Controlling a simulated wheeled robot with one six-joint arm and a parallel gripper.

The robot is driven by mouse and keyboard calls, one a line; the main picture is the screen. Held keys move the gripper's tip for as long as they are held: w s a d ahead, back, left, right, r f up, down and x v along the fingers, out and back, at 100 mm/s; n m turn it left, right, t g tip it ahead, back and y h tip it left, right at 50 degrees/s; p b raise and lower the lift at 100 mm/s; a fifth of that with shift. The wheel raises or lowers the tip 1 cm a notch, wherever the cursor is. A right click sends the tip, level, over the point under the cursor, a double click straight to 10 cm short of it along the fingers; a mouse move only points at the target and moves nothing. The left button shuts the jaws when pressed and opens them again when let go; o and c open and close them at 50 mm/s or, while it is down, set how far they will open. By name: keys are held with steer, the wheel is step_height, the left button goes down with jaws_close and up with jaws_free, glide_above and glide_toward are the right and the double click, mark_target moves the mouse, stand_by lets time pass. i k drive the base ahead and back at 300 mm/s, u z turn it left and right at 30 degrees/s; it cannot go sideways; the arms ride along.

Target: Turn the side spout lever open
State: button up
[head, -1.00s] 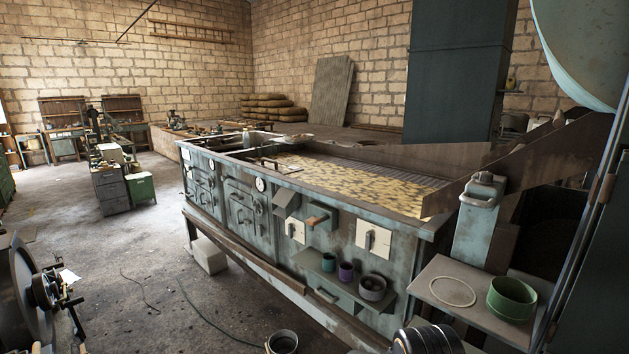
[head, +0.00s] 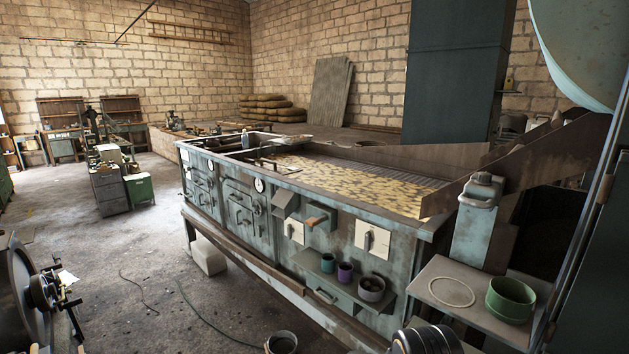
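A long worn blue-green machine (head: 330,250) stands in the middle of the head view. On its front side are a small slanted chute (head: 285,205) and a box with a short wooden-brown handle (head: 317,217). Two pale plates carry small dark levers, a left lever (head: 291,230) and a right lever (head: 368,241), both roughly upright. I cannot tell which of these is the side spout lever. My gripper is not in view, and nothing is seen touching the front fittings.
A low shelf (head: 342,284) with several small cups juts out below the plates. At the right a shelf (head: 466,302) holds a green bowl (head: 511,300) and a pale ring. A bucket (head: 281,343) stands on the floor.

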mark_target(290, 229)
steer(key=u, duration=0.25)
steer(key=i, duration=0.4)
steer(key=u, duration=0.9)
steer(key=i, duration=1.9)
steer(key=z, duration=0.25)
